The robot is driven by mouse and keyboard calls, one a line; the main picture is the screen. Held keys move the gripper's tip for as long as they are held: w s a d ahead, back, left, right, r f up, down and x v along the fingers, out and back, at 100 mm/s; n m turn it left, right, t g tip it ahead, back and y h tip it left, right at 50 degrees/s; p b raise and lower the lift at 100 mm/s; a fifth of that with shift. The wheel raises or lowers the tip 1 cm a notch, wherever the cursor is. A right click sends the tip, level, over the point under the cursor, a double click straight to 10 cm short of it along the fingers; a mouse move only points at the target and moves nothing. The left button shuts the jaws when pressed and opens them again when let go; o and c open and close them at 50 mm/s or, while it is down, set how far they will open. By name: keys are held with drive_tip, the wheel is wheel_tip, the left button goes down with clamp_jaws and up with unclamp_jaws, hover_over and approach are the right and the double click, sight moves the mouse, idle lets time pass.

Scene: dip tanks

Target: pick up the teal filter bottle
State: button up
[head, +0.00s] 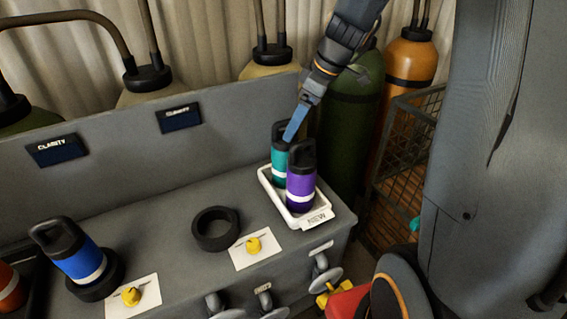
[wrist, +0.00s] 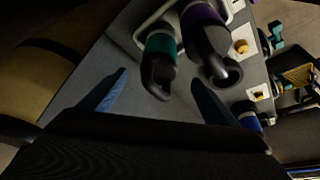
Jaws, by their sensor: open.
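The teal filter bottle (head: 279,162) stands upright in a white tray (head: 265,181) at the right end of the grey bench, with a black looped cap. A purple bottle (head: 301,184) stands beside it in the same tray and hides part of it in the head view. My gripper (head: 290,137) is at the teal bottle's cap in the head view. In the wrist view, its blue fingers (wrist: 158,92) are spread apart, with the teal bottle (wrist: 161,58) and the purple bottle's cap (wrist: 222,68) showing between and beyond them. Contact with the cap cannot be told.
A blue bottle (head: 76,256) stands in a black ring at the left. An empty black ring (head: 215,229) lies on the bench (head: 180,200). A raised back panel (head: 100,165) runs behind. Gas cylinders (head: 347,125) and a wire crate (head: 400,160) stand to the right.

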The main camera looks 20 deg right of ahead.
sight(285, 147)
drive_tip(key=f+b, duration=0.1)
drive_tip(key=w+f+b, duration=0.1)
drive_tip(key=f, duration=0.1)
drive_tip(key=shift+f, duration=0.2)
drive_tip(key=shift+a+p+x, duration=0.15)
drive_tip(key=shift+p+x, duration=0.35)
drive_tip(key=shift+x, duration=1.4)
drive_tip(key=shift+a+p+x, duration=0.2)
drive_tip(key=shift+p+x, duration=0.25)
drive_tip(key=shift+x, duration=1.45)
drive_tip(key=shift+s, duration=0.15)
drive_tip(key=c, duration=1.6)
drive_tip(key=shift+r, duration=0.2)
